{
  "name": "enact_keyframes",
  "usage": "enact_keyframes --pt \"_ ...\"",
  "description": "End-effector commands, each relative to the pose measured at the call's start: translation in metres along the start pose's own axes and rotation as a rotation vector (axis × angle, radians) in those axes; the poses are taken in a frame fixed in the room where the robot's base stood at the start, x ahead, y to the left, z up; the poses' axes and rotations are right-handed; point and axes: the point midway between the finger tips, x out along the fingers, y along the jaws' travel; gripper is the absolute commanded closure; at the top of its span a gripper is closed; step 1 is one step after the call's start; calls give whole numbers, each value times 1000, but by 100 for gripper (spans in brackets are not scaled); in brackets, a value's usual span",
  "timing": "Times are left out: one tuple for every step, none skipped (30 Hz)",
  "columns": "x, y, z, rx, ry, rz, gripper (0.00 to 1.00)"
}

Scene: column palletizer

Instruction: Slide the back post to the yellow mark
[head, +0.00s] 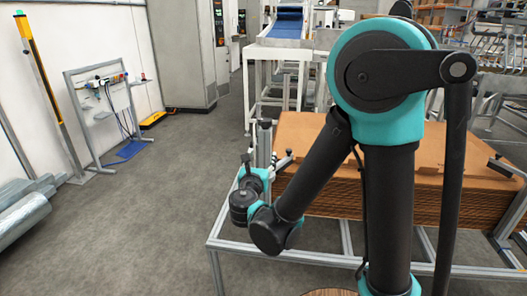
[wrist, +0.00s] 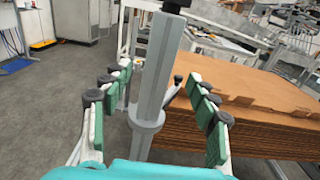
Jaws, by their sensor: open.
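In the wrist view a grey metal post (wrist: 160,70) with a dark cap and a grey collar (wrist: 147,118) rises between the green-padded fingers of my gripper (wrist: 160,85). It looks like the back post. The fingers are spread on both sides of it, with gaps between pads and post. In the head view a grey post (head: 265,146) stands at the left end of the cardboard stack, just beyond the end of my arm. My gripper's fingers are hard to make out there. I see no yellow mark on the frame.
The brown cardboard stack (head: 340,200) lies right of the post on a metal frame table (head: 290,258). A small handle (head: 284,160) sticks out beside the post. A blue conveyor (head: 287,22) stands behind.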

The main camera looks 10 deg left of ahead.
Motion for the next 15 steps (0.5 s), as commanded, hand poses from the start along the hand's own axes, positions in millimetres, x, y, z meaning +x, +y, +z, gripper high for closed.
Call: enact_keyframes --pt "-9 1 0 0 0 4 40" --pt "-13 1 0 0 0 3 40" --pt "-17 1 0 0 0 3 40" --pt "-20 1 0 0 0 3 40" --pt "-23 1 0 0 0 2 40" --pt "-26 1 0 0 0 2 40" --pt "-28 1 0 0 0 2 40" --pt "-29 0 0 0 0 1 40" --pt "-31 0 0 0 0 1 40" --pt "-32 0 0 0 0 0 40" --pt "-32 0 0 0 0 0 40" --pt "-33 0 0 0 0 0 40" --pt "-33 0 0 0 0 0 40" --pt "-33 0 0 0 0 0 40" --pt "-33 0 0 0 0 0 40"
